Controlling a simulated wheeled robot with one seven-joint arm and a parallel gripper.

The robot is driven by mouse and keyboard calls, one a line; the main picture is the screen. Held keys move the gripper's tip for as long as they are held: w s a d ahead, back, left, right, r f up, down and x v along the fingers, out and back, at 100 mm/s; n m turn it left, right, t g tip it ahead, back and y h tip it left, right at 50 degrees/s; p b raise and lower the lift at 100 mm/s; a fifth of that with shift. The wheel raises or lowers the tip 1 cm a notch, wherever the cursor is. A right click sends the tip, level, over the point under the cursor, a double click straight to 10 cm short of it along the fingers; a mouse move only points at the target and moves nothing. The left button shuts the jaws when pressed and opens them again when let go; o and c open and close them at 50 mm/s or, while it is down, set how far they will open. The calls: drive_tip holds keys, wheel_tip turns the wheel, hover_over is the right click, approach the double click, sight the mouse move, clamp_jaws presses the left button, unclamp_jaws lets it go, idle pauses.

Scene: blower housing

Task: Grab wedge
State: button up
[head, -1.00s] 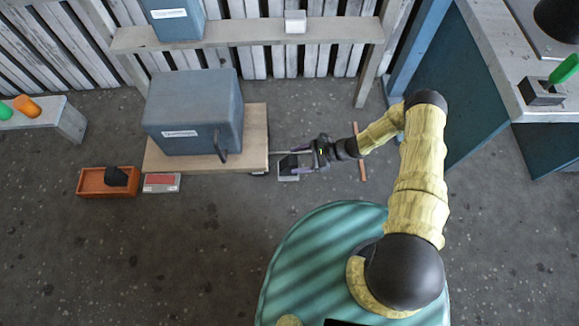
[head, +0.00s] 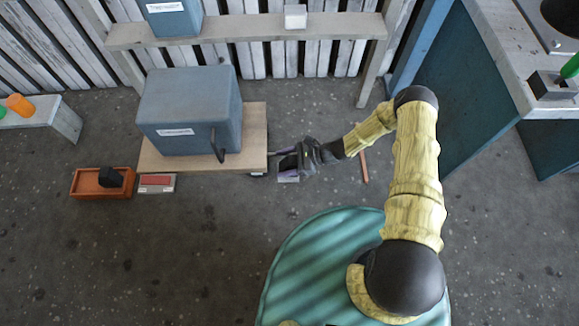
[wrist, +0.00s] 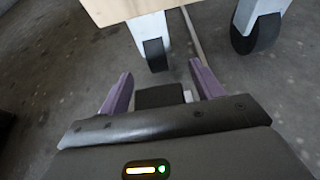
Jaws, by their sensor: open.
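A black block, which looks like the wedge (wrist: 160,97), lies low by the cart's wheel in the wrist view, between my two purple fingers. In the head view this dark wedge (head: 288,163) sits on a small light grey pad (head: 288,179) on the floor, partly hidden by my gripper. My gripper (head: 281,162) is open and reaches left over it; it also shows in the wrist view (wrist: 160,72). A gap shows between each finger and the wedge in the wrist view. Whether the fingers are down at its height is unclear.
A low wooden-topped cart (head: 255,125) on casters (wrist: 155,55) stands just beyond the fingertips, bearing a blue-grey housing (head: 190,105). An orange tray (head: 88,184) with a black block (head: 110,177) and a red-topped box (head: 156,184) lie left. A thin brown strip (head: 364,167) lies right.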

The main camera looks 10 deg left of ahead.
sight(285, 163)
drive_tip(key=c, duration=1.2)
drive_tip(key=shift+r, duration=0.15)
wheel_tip(285, 163, up, 10)
drive_tip(key=p, duration=0.6)
drive_tip(key=shift+p, duration=0.3)
